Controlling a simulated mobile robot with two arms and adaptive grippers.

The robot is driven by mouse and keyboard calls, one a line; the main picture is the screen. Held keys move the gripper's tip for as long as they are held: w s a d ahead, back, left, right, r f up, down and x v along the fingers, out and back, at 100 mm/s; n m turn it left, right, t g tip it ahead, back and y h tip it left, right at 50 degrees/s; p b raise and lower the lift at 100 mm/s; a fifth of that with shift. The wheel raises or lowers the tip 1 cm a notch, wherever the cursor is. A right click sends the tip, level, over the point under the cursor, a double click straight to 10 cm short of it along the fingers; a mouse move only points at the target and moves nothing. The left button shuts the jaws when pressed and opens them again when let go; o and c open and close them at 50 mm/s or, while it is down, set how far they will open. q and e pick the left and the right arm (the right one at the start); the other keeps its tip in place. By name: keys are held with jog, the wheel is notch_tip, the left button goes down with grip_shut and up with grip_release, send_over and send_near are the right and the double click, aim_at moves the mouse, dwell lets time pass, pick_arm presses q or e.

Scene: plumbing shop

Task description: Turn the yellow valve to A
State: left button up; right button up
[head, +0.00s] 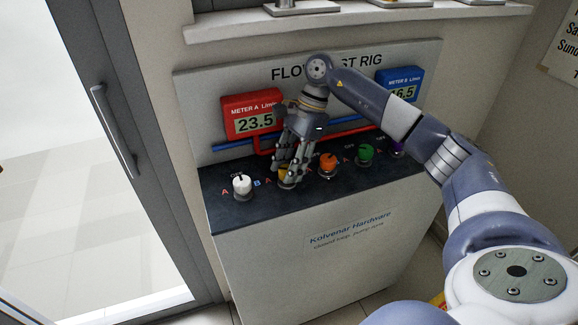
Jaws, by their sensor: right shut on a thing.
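The yellow valve (284,171) is a knob on the dark top of the flow test rig, between a white valve (242,184) and an orange valve (328,163). My right gripper (289,178) points down over the yellow valve, and its fingers are shut on it. The fingers hide most of the knob, so I cannot tell where its pointer stands. A red letter A shows left of the yellow valve. Red meter A (252,117) reads 23.5. Blue meter B (401,86) is partly hidden by my right arm, and its reading ends in 6.5. My left gripper is not in view.
A green valve (365,153) and a purple valve (397,146) stand further right on the rig. Red and blue pipes run along the back panel (205,90). A shelf (350,22) is above the rig. A glass door with a handle (112,132) is at the left.

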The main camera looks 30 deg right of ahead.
dwell(0.3)
jog(key=o, duration=1.1)
jog(key=shift+c, duration=0.2)
jog(key=shift+r, duration=0.1)
jog(key=v, duration=1.2)
